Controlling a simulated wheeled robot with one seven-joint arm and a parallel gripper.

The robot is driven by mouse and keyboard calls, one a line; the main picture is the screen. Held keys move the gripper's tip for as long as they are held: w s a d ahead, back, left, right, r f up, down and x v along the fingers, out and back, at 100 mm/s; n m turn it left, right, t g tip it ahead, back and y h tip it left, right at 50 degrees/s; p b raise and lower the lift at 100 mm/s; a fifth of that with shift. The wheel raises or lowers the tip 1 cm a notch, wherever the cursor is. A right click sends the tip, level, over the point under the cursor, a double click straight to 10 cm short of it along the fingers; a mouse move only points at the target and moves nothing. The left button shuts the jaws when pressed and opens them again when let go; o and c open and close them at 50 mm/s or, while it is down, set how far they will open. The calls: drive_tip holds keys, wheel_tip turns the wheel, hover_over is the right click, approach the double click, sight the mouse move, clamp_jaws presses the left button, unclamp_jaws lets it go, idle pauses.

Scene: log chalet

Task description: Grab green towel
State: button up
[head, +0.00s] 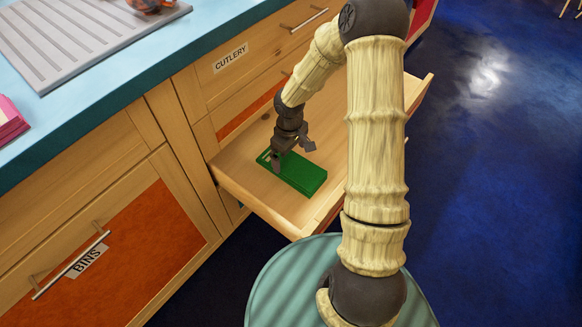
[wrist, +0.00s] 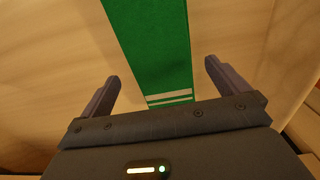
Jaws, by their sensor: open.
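The green towel (head: 300,174) lies folded flat in an open wooden drawer (head: 242,189). In the wrist view the towel (wrist: 152,45) runs up out of the top edge, with pale stripes across its near end. My gripper (head: 292,154) is inside the drawer, over the towel's far left end. In the wrist view its two fingers (wrist: 162,78) are spread wide, one to each side of the towel's striped end, with nothing held. I cannot tell how far the fingertips are above the towel.
The drawer front and side walls (head: 419,92) stand around the towel. A closed drawer labelled CUTLERY (head: 230,58) is above. A BINS cabinet front (head: 125,262) is at the left, under a blue counter (head: 105,88). The dark blue floor (head: 495,190) at the right is clear.

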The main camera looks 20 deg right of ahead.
sight(291, 164)
drive_tip(key=shift+f, duration=0.1)
drive_tip(key=f+b, duration=0.1)
drive_tip(key=f, duration=0.1)
drive_tip(key=f+b, duration=0.2)
drive_tip(key=f, duration=0.1)
drive_tip(key=shift+s+d+f, duration=0.1)
drive_tip(key=shift+s+d, duration=0.05)
drive_tip(key=shift+s, duration=0.05)
drive_tip(key=c, duration=0.8)
